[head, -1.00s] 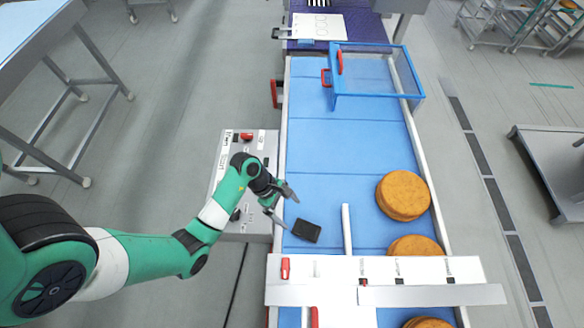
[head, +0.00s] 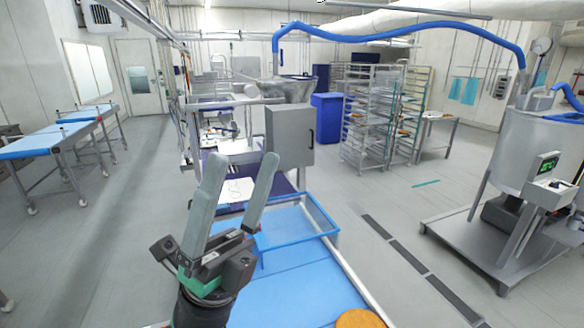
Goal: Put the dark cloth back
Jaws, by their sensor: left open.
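My left gripper (head: 242,168) is raised close in front of the camera, its two grey fingers pointing up and spread apart. Nothing shows between the fingers. Below and behind it runs the blue belt (head: 300,290), with part of one brown filled round (head: 358,319) at the bottom edge. The dark cloth is not in view now. My right gripper is not in view.
A blue-framed clear guard (head: 318,218) stands over the belt beyond my gripper. A grey control box (head: 290,138) rises behind it. A wheeled steel machine (head: 490,225) stands at the right, with open floor between.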

